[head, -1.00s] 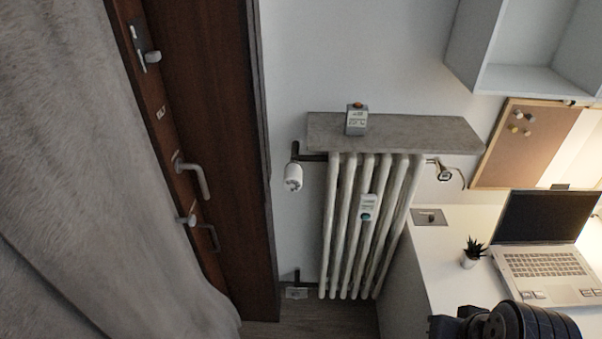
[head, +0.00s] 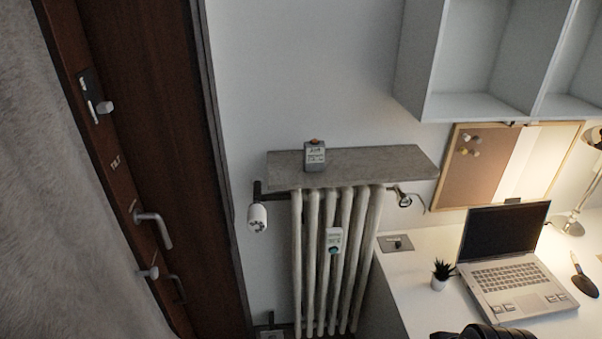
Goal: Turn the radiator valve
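The white radiator valve (head: 257,217) sticks out at the upper left corner of the radiator, on a dark pipe fitting. The white ribbed radiator (head: 313,262) stands against the wall under a grey stone shelf (head: 380,163). A small white device with a green part (head: 333,240) is fixed on the radiator's front. A dark rounded part of my arm shows at the bottom right edge, far from the valve. My gripper's fingers are not in view.
A brown door with a metal handle (head: 153,226) and a grey curtain (head: 75,240) are on the left. A grey box (head: 314,155) sits on the shelf. The white desk (head: 415,277) holds a laptop (head: 508,265), a small plant (head: 441,274) and a lamp (head: 568,222). Shelf cubes (head: 480,105) hang above.

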